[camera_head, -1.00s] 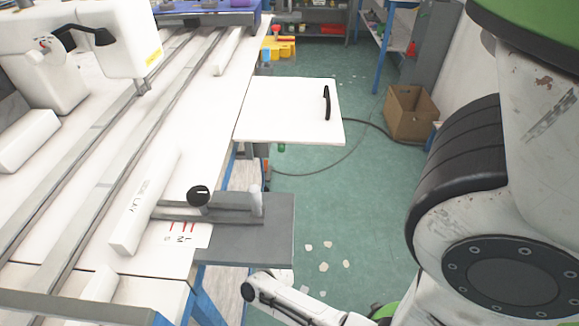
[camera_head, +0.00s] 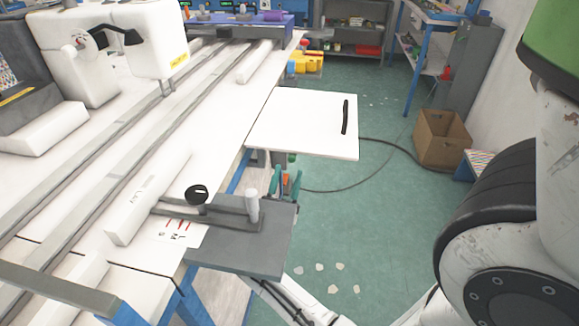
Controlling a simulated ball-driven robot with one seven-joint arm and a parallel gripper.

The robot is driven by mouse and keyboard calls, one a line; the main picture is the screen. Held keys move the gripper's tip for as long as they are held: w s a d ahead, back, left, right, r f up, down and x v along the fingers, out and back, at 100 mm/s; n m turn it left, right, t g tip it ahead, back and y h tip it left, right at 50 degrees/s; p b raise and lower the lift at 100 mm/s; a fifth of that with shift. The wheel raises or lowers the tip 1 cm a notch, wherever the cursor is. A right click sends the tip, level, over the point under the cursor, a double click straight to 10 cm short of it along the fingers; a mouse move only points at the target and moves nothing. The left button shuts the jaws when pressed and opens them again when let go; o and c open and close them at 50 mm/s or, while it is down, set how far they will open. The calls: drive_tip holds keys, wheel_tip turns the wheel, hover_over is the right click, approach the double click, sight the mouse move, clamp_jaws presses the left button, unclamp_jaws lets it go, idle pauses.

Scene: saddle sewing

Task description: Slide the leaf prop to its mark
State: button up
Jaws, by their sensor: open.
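A grey sliding bar (camera_head: 228,213) with a white upright peg (camera_head: 252,206) lies on a grey plate (camera_head: 235,256) at the table's edge; it looks like the leaf prop. A black knob (camera_head: 197,194) stands at the bar's left part. A white label (camera_head: 180,232) with red lines and letters lies just below the bar's left end. The white leaf (camera_head: 305,135) with a black handle sticks out level, farther back. My gripper (camera_head: 285,177), with teal fingers, shows past the plate's far edge, right of the peg and apart from it. It is open; the plate hides its lower part.
Long rails (camera_head: 120,125) and a white machine (camera_head: 150,45) fill the table on the left. A white lettered block (camera_head: 147,200) lies left of the knob. A cardboard box (camera_head: 440,138) and a dark cable (camera_head: 385,143) are on the floor. The green floor between is mostly open.

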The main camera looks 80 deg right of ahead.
drive_tip(key=shift+x, duration=1.25)
drive_tip(key=shift+c, duration=0.3)
clamp_jaws()
